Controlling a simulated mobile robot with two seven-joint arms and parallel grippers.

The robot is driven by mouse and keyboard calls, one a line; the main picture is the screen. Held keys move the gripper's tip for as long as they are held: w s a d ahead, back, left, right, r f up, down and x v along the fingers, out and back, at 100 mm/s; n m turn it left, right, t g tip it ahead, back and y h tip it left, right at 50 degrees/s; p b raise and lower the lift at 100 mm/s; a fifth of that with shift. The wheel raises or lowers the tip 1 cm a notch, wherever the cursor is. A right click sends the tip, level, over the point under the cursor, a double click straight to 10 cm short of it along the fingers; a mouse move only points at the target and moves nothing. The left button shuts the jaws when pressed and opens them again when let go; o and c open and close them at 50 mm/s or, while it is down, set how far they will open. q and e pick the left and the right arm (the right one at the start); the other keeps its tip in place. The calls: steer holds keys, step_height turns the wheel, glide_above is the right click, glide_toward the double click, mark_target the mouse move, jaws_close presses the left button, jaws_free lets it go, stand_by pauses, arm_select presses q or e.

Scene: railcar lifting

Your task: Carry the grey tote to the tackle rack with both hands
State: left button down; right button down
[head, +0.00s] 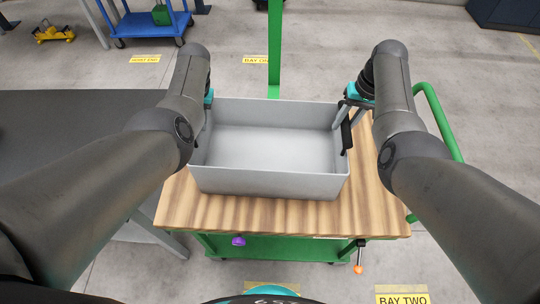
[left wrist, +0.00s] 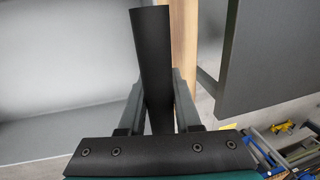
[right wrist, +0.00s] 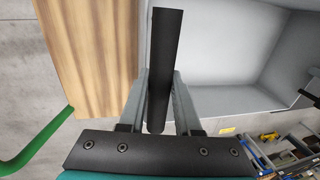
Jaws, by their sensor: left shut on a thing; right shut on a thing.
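The grey tote (head: 270,183) is open-topped, empty and level in the middle of the head view. It is over the wooden top (head: 375,215) of a green-framed cart; I cannot tell whether it touches the wood. My left gripper (left wrist: 158,88) is shut on the tote's black left handle (left wrist: 153,45); in the head view my arm mostly hides it. My right gripper (head: 347,112) is shut on the black right handle (right wrist: 162,45) at the opposite end. No thing in view is clearly marked as the tackle rack.
A dark grey table (head: 60,150) lies left of the cart. A green post (head: 275,50) stands behind the tote and a green rail (head: 440,120) curves at the right. A blue trolley (head: 150,24) stands far back.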

arm_select(q)
steer(key=shift+w+r, duration=0.1)
steer(key=shift+r, duration=0.05)
arm_select(e)
steer(key=shift+w+r, duration=0.1)
steer(key=shift+r, duration=0.05)
arm_select(q)
steer(key=shift+r, duration=0.15)
arm_select(e)
steer(key=shift+r, duration=0.15)
